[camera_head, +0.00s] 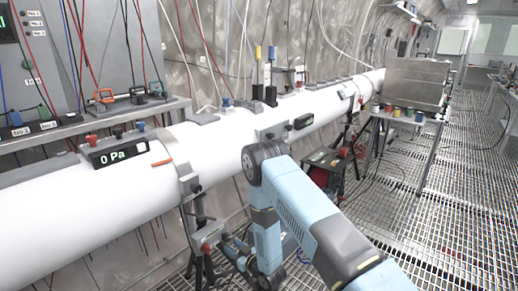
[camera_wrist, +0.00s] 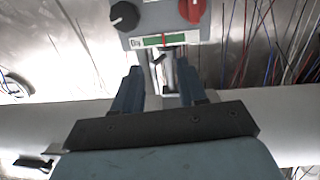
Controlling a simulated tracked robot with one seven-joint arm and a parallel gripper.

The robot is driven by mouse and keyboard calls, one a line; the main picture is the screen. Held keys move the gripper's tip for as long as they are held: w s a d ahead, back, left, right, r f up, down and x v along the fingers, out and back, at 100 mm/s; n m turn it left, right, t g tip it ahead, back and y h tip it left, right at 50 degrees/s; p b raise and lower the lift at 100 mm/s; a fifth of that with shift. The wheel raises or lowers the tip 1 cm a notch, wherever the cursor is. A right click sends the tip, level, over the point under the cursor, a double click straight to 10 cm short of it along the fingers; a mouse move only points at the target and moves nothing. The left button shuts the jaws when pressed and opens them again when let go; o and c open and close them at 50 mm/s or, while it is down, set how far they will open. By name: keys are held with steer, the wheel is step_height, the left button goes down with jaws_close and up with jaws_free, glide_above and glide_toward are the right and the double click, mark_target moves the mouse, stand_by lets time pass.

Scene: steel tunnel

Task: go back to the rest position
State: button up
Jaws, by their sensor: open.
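In the wrist view my gripper (camera_wrist: 158,76) is open, its two dark blue fingers apart with nothing held between them. Beyond the fingertips is a grey control box (camera_wrist: 158,20) with a black knob (camera_wrist: 124,15), a red knob (camera_wrist: 193,10) and a small green display (camera_wrist: 165,40). I cannot tell whether the fingers touch the box. In the head view my light blue arm reaches in from the lower right and bends down in front of the white pipe (camera_head: 225,140). I cannot make out the fingers there.
The pipe runs from lower left to far right and carries a gauge reading 0 Pa (camera_head: 118,148). A shelf with electrical gear (camera_head: 130,108) stands at left. A metal box (camera_head: 415,82) on a table stands at the back right.

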steer(key=w+d+r+m+h, duration=0.1)
steer(key=w+d+r+h, duration=0.3)
steer(key=r, duration=0.6)
steer(key=w+d+r+m, duration=0.1)
steer(key=w+d+r, duration=0.3)
steer(key=r, duration=0.5)
steer(key=s+d+r+m+h, duration=0.1)
steer(key=d+r+h, duration=0.1)
steer(key=d+r, duration=0.6)
steer(key=s+d+r+m+h, duration=0.1)
steer(key=s+d+r+h, duration=0.15)
steer(key=r, duration=0.85)
steer(key=s+d+r+m+g+h, duration=0.3)
steer(key=s+d+r, duration=0.85)
steer(key=s, duration=0.25)
steer(key=s+d+r+m+g, duration=0.1)
steer(key=s+d+r, duration=0.1)
steer(key=s, duration=0.9)
steer(key=s+d+r+m+g, duration=0.1)
steer(key=s+d+r+g, duration=0.1)
steer(key=s, duration=1)
steer(key=shift+s+r+m, duration=0.15)
steer(key=shift+s+m, duration=0.15)
steer(key=shift+h, duration=0.25)
